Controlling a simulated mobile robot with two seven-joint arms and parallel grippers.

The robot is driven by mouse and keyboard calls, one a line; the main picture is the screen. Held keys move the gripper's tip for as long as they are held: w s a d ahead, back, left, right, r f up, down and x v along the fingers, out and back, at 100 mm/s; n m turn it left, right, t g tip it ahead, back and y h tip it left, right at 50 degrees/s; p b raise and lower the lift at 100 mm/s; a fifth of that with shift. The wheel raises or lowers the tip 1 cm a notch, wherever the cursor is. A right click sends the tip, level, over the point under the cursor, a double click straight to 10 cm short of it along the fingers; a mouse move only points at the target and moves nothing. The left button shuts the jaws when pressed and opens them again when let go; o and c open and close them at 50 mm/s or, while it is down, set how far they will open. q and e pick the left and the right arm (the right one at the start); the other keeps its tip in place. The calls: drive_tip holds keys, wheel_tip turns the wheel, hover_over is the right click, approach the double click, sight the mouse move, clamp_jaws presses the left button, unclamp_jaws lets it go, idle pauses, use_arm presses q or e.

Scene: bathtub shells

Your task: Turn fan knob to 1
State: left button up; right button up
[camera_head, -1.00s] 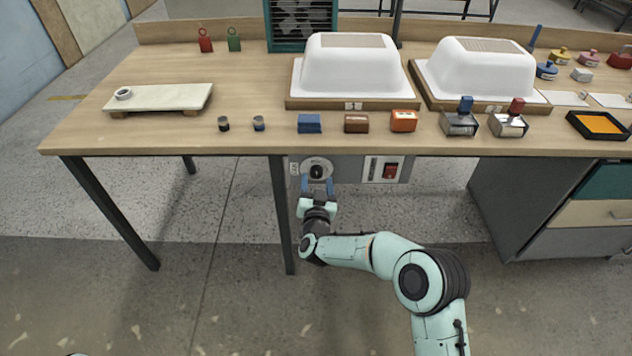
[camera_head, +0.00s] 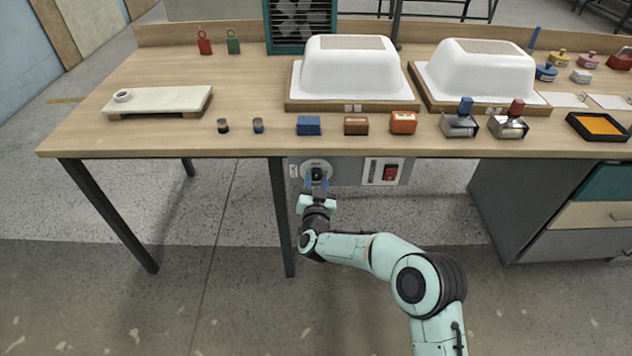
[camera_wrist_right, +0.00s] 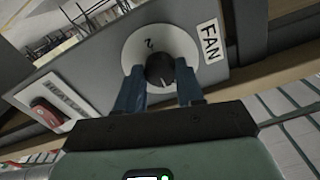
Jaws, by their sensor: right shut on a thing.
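The fan knob (camera_wrist_right: 160,70) is a black round knob on a pale round dial (camera_wrist_right: 137,45), beside a FAN label (camera_wrist_right: 209,42), in the right wrist view. A digit that looks like 2 shows on the dial. In the head view the knob (camera_head: 317,173) is on a grey panel under the table's front edge. My right gripper (camera_head: 317,182) reaches it from the front. Its blue fingers (camera_wrist_right: 161,83) are on both sides of the knob and shut on it. A pale line shows on the knob's face. My left gripper is not in view.
A red rocker switch (camera_head: 390,173) sits on the same panel (camera_head: 345,172), right of the knob. The table's front edge is just above. Two white tub shells (camera_head: 350,68) (camera_head: 482,72) and small blocks stand on the tabletop.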

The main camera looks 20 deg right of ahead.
drive_tip(key=m+b, duration=0.1)
drive_tip(key=m, duration=0.3)
drive_tip(key=m+b, duration=0.1)
drive_tip(key=m, duration=0.7)
drive_tip(key=shift+a, duration=0.1)
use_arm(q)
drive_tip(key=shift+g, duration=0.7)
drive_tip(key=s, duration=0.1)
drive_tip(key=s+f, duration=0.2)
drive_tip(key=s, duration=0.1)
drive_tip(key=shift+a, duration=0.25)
use_arm(e)
drive_tip(key=m, duration=0.5)
drive_tip(key=shift+m, duration=0.4)
drive_tip(key=o, duration=1)
drive_tip(key=shift+o, duration=0.2)
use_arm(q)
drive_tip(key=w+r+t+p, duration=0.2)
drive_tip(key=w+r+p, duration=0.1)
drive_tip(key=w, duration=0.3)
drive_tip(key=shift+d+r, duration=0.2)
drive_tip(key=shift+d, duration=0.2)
use_arm(e)
drive_tip(key=v, duration=1.3)
drive_tip(key=shift+s, duration=0.25)
